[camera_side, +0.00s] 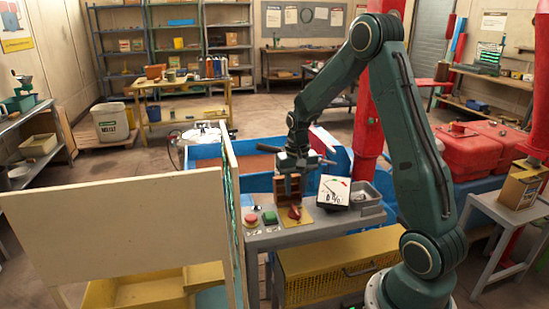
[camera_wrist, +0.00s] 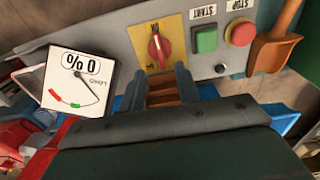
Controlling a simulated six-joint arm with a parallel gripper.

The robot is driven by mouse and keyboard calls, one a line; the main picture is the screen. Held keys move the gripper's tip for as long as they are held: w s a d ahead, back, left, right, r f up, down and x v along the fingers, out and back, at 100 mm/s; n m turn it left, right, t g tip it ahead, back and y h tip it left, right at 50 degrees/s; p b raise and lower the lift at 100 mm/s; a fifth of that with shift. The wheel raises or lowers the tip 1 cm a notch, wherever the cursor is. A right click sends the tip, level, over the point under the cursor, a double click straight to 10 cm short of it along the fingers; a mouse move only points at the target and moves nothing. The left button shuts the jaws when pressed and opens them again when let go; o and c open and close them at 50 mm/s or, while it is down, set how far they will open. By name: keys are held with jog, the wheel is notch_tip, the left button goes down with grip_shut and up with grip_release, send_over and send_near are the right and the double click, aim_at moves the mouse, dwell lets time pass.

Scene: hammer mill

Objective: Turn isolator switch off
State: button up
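The isolator switch is a red rotary knob (camera_wrist: 158,46) on a yellow plate (camera_wrist: 143,55), on the sloping grey control panel. In the side view the red knob (camera_side: 295,212) shows just below my gripper (camera_side: 288,196). In the wrist view my gripper (camera_wrist: 163,82) points at the knob's near side, with its fingers spread and brown surfaces between them. It looks open, and I see a small gap to the knob. The plate's lettering is too small to read.
A green START button (camera_wrist: 206,40) and a red STOP button (camera_wrist: 240,33) sit right of the switch. A white load meter (camera_wrist: 80,80) reading 0% stands left. A brown scoop (camera_wrist: 272,50) lies at the far right. A cream panel (camera_side: 130,225) stands left of the controls.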

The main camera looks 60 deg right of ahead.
aim_at(295, 209)
jog(key=shift+f, duration=3.55)
grip_shut()
